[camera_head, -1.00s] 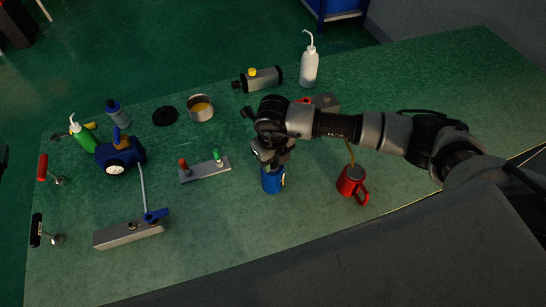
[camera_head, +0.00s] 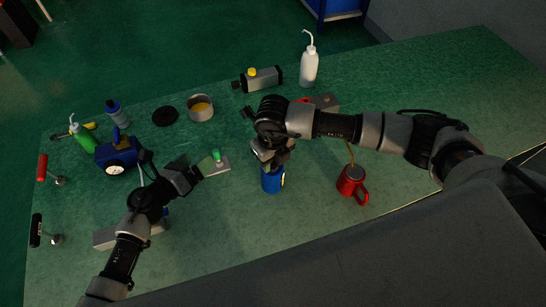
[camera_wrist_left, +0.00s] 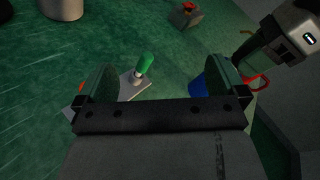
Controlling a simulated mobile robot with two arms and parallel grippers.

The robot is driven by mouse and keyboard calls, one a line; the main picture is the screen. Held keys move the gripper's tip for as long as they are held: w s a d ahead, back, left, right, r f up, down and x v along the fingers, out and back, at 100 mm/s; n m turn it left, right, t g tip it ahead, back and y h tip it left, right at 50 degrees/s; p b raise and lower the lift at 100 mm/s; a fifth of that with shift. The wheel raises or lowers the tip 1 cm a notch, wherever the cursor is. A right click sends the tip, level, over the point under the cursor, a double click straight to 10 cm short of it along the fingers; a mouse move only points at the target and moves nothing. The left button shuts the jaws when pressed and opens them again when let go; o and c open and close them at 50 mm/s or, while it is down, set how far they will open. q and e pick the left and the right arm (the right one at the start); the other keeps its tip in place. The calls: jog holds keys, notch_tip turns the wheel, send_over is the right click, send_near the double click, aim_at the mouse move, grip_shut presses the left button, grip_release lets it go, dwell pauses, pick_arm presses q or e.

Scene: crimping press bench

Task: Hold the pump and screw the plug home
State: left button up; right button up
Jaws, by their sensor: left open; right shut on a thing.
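A grey plate (camera_head: 224,164) carries an upright green-topped peg (camera_head: 217,155), which could be the plug; I cannot be sure. My left gripper (camera_head: 199,167) is open and empty just left of this peg. In the left wrist view the green peg (camera_wrist_left: 146,63) shows ahead, between the open fingers, apart from both. The plate's red-topped peg is hidden in the head view. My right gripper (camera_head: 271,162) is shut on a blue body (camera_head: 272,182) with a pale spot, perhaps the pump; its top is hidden. Another blue unit (camera_head: 117,155) with a gauge stands at left.
A red mug (camera_head: 350,181) stands right of the blue body. A grey block (camera_head: 106,237) lies beneath my left arm. The right back bench is clear.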

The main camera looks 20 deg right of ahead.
aim_at(263, 184)
pick_arm(q)
jog(key=s+d+f+m+g, duration=0.2)
jog(key=s+d+m, duration=0.1)
jog(key=s+d+f+m+g+h, duration=0.1)
jog(key=s+d+f+m+g, duration=0.1)
jog(key=s+d+m, duration=0.1)
jog(key=s+d+f+m+g, duration=0.2)
jog(key=s+d+f+m, duration=0.1)
jog(key=m, duration=0.1)
jog(key=shift+d, duration=0.1)
jog(key=shift+d+f+m, duration=0.1)
jog(key=shift+d+m, duration=0.1)
jog(key=shift+m, duration=0.1)
jog(key=shift+x, duration=4.8)
jog(key=c, duration=0.9)
jog(key=shift+o, duration=0.2)
jog(key=o, duration=0.6)
jog(key=shift+c, duration=0.2)
jog(key=shift+c, duration=0.5)
jog(key=c, duration=0.5)
